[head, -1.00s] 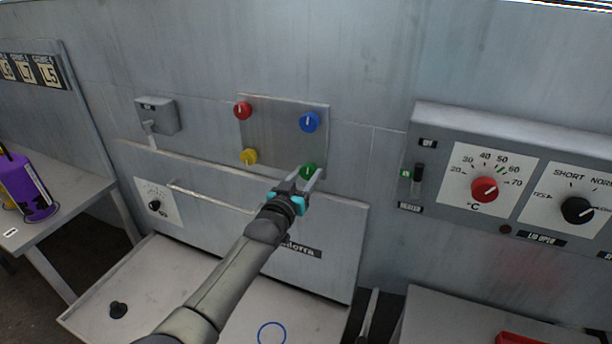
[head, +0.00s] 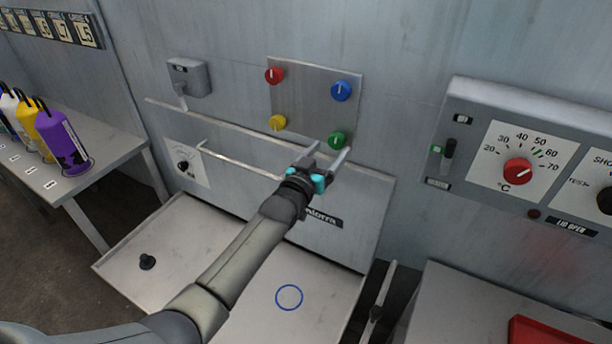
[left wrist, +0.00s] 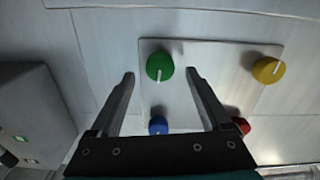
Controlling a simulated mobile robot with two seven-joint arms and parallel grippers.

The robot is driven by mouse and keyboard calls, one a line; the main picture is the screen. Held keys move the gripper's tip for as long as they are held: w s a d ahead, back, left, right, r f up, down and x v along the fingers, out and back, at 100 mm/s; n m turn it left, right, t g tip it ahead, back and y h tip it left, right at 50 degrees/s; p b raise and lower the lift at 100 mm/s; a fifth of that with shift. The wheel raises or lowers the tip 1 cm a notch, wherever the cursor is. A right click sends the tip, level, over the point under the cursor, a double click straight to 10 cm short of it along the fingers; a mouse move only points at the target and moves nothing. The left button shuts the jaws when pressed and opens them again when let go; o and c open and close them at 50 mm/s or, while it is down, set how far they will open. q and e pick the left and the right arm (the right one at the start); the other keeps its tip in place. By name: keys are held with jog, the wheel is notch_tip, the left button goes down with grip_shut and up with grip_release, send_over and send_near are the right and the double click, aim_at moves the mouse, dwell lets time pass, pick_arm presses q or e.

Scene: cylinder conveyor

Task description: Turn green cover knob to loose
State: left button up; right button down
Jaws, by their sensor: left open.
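The green knob (head: 338,140) is at the lower right of a square metal plate (head: 312,100) on the wall. Its white mark points roughly up in the head view. My left gripper (head: 330,154) is open, with its fingertips just below and in front of the green knob. In the left wrist view the green knob (left wrist: 160,67) lies between the fingertip lines of the left gripper (left wrist: 160,74), with gaps on both sides. The wrist picture looks upside down, and the mark points down there. I cannot tell the exact depth gap. My right gripper is not in view.
The plate also carries a red knob (head: 275,76), a blue knob (head: 341,91) and a yellow knob (head: 277,122). A control box (head: 470,180) with dials juts out at right. A table (head: 110,152) with several bottles stands at left.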

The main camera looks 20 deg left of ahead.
pick_arm(q)
jog(key=s+a, duration=0.2)
jog(key=s, duration=0.9)
jog(key=shift+s+a+p, duration=0.15)
jog(key=shift+s+p, duration=0.2)
jog(key=shift+p, duration=0.1)
